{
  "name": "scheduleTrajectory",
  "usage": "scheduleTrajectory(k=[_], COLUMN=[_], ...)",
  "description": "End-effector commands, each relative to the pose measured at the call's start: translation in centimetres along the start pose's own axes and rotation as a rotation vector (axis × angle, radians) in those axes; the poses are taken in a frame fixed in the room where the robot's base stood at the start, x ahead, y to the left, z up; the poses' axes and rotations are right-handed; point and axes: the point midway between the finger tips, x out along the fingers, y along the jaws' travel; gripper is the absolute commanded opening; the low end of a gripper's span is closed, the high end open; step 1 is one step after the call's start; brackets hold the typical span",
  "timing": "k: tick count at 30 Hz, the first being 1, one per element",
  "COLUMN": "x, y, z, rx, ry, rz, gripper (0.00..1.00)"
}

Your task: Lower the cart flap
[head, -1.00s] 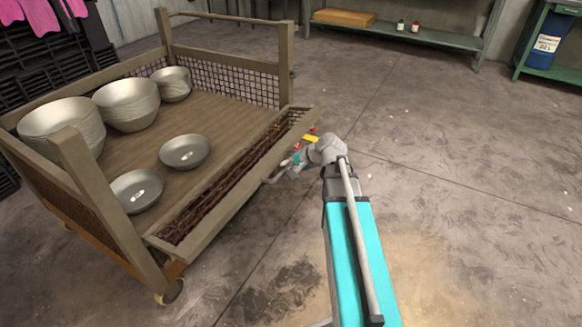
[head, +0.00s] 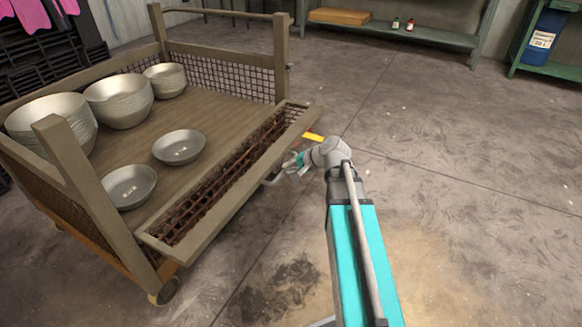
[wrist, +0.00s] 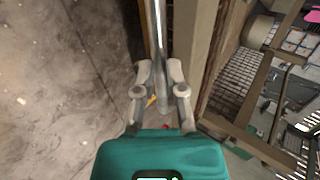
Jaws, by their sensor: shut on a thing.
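The cart flap (head: 226,203) is a brown-framed panel with rusty mesh along the cart's near right side. It is tilted outward and down from the cart, leaning over the floor. A grey metal bar handle (head: 271,180) sticks out from its outer side. My gripper (head: 291,166) is at the flap's outer edge, partly hidden by my wrist. In the wrist view my gripper (wrist: 159,76) is closed around the metal handle (wrist: 160,35), which runs between the fingers. The flap's frame lies just right of the fingers there.
The cart (head: 108,218) holds stacked metal bowls (head: 119,101) at the back and two bowls (head: 179,147) nearer the flap. A green shelf bench (head: 430,38) and a blue drum (head: 542,38) stand far off. The floor on the right is clear.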

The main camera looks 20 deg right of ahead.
Motion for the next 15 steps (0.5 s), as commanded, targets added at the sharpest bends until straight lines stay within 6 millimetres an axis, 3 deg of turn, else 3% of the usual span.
scheduleTrajectory(k=[2, 3, 9, 15], x=[0.37, 0.41, 0.42, 0.34], y=[0.35, 0.34, 0.26, 0.16], z=[0.59, 0.64, 0.64, 0.55], rx=[-0.011, -0.011, -0.01, -0.008], ry=[-0.015, -0.015, -0.015, -0.013], rz=[0.016, 0.016, 0.013, 0.011], gripper=[0.0, 0.16, 0.53, 0.53])
